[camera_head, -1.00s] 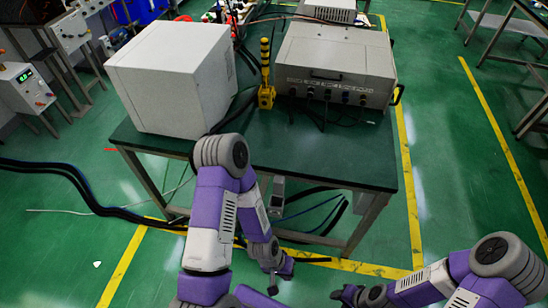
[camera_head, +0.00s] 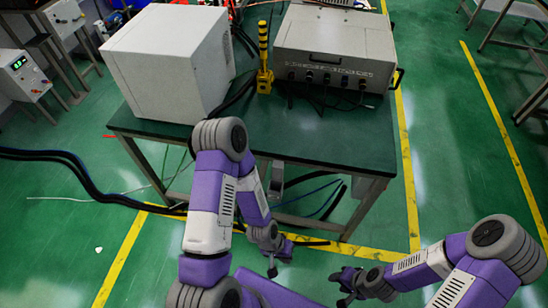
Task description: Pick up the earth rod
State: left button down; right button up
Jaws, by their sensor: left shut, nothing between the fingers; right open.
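A yellow rod with dark bands (camera_head: 264,55), which looks like the earth rod, stands upright on a yellow base on the dark green table (camera_head: 300,140). It is between a white box and a grey instrument. My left gripper (camera_head: 272,270) is shut and empty, below the table's front edge in the picture. My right gripper (camera_head: 339,288) is open and empty, to the right of the left one. Both grippers are well apart from the rod.
The white box (camera_head: 165,65) stands left of the rod and the grey instrument (camera_head: 335,50) right of it. Dark cables lie around the rod's base. The table's front strip is mostly clear. Thick black cables (camera_head: 60,160) cross the floor at left.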

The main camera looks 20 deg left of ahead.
aim_at(262, 25)
jog(key=k, duration=0.65)
jog(key=u, duration=0.4)
jog(key=i, duration=1.2)
jog(key=z, duration=0.55)
